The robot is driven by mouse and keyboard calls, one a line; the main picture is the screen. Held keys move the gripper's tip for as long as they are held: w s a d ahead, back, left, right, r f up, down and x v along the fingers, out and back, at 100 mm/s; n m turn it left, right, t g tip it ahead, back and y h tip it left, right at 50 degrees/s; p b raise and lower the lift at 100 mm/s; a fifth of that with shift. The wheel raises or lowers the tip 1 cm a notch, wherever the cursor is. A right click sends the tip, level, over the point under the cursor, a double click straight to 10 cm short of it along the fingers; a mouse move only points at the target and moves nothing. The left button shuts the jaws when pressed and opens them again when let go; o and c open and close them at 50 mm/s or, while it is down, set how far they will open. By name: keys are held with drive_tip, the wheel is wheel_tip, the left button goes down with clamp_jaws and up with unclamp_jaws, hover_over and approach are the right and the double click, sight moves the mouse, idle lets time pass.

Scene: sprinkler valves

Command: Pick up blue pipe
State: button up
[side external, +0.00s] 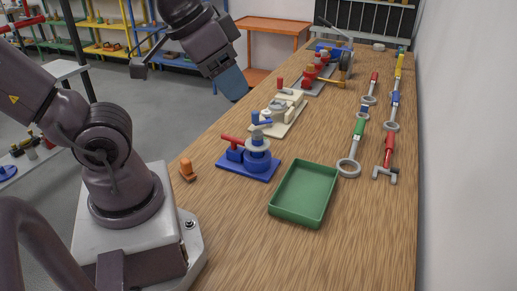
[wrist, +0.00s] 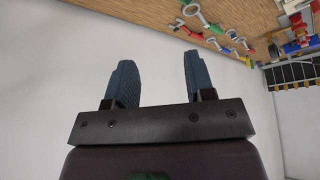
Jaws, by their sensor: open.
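A small upright blue pipe piece (side external: 257,118) shows at the top of the valve assembly on a blue base plate (side external: 233,167). The assembly also has a grey ring, a red handle and blue bodies; I cannot tell whether this piece is the blue pipe of the task. My gripper (side external: 232,84) is raised above and to the left of the assembly, apart from it. In the wrist view my gripper (wrist: 156,75) shows two blue fingers spread apart with nothing between them.
A green tray (side external: 303,192) lies empty beside the assembly. An orange piece (side external: 187,170) stands near the left edge of the wooden table (side external: 240,235). Several wrench-like tools lie along the right, by the white wall (side external: 465,150). More valve assemblies stand farther back.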

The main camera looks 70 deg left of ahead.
drive_tip(key=shift+o, duration=1.3)
drive_tip(key=shift+w, duration=0.1)
drive_tip(key=w+a+f+n+t+y, duration=0.1)
drive_tip(key=w+a+f+n+t, duration=0.15)
drive_tip(key=w+f+n, duration=0.4)
drive_tip(key=w+a+f+n+t+y, duration=0.15)
drive_tip(key=w+a+f, duration=0.25)
drive_tip(key=w, duration=0.6)
drive_tip(key=n+y, duration=0.3)
drive_tip(key=y, duration=0.3)
hover_over(256, 135)
drive_tip(key=w+d, duration=0.3)
drive_tip(key=w, duration=0.2)
wheel_tip(256, 135, down, 9)
drive_tip(key=s+a+f+y, duration=0.2)
drive_tip(key=s, duration=0.1)
drive_tip(key=s+a+f+y, duration=0.1)
drive_tip(key=s+y, duration=0.1)
drive_tip(key=shift+a+f, duration=0.1)
drive_tip(key=shift+f, duration=0.15)
drive_tip(key=s+d+f+m+t, duration=0.1)
drive_tip(key=s+d+f+m+h, duration=0.1)
drive_tip(key=s, duration=0.1)
drive_tip(key=shift+d+t, duration=0.4)
drive_tip(key=x, duration=0.7)
drive_tip(key=shift+w, duration=0.1)
